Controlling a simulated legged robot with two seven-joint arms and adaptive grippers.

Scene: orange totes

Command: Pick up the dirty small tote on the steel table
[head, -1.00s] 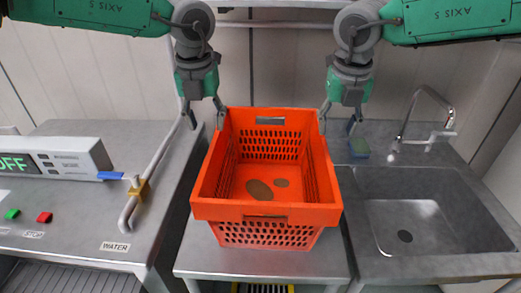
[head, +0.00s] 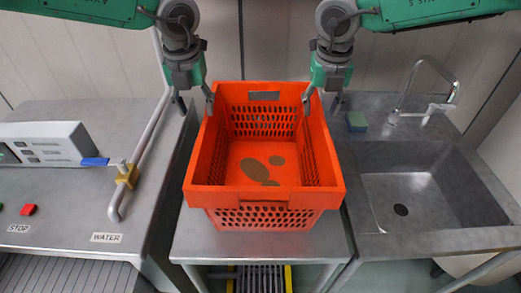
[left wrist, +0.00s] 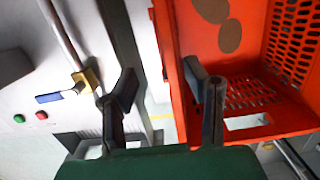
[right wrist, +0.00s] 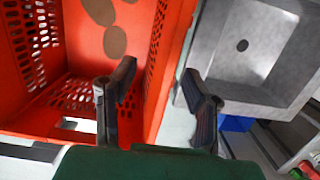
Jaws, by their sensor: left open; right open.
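The small orange tote (head: 265,197) stands upright on the steel table (head: 262,245), with brown stains (head: 258,168) on its inside floor. My left gripper (head: 193,103) is open at the tote's left side wall near the back; in the left wrist view (left wrist: 162,88) one finger is over the inside and one outside. My right gripper (head: 321,104) is open at the right side wall near the back; in the right wrist view (right wrist: 162,85) its fingers also lie either side of the wall. I cannot tell whether any finger touches the tote.
A machine counter (head: 80,150) with a pipe (head: 150,150) and blue-handled valve (head: 96,161) is at the left. The wall is close behind.

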